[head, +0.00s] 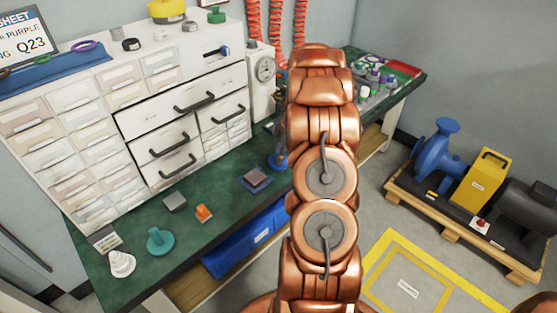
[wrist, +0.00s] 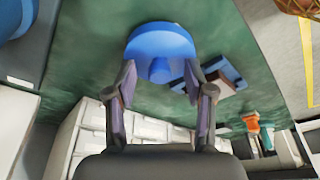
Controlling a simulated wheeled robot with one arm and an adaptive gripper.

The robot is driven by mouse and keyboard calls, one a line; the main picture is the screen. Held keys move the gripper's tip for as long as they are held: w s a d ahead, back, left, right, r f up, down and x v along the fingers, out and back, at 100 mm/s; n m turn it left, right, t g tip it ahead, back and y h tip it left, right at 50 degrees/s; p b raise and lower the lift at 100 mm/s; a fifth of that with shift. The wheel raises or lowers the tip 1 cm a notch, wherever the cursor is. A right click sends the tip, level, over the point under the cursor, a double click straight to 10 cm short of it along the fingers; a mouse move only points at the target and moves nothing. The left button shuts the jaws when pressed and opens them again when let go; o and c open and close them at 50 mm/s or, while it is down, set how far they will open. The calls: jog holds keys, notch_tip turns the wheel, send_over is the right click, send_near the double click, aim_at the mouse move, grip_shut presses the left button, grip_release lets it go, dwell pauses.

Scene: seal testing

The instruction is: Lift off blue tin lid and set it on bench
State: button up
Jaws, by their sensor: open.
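A round blue lid (wrist: 160,45) with a knob-like part toward me is at the top middle of the wrist view. It appears to sit over the green bench (wrist: 85,60). My gripper (wrist: 160,80) is open, with one finger on each side of the lid's near part. Nothing is held. I cannot tell whether the fingers touch the lid.
A dark block with a blue edge (wrist: 222,70) lies close right of the lid in the wrist view. An orange part (head: 203,213), grey block (head: 174,201) and teal part (head: 160,241) stand on the bench. White drawers (head: 182,130) line the back.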

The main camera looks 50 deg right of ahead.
jog(key=c, duration=1)
grip_shut()
jog(key=shift+r, duration=0.15)
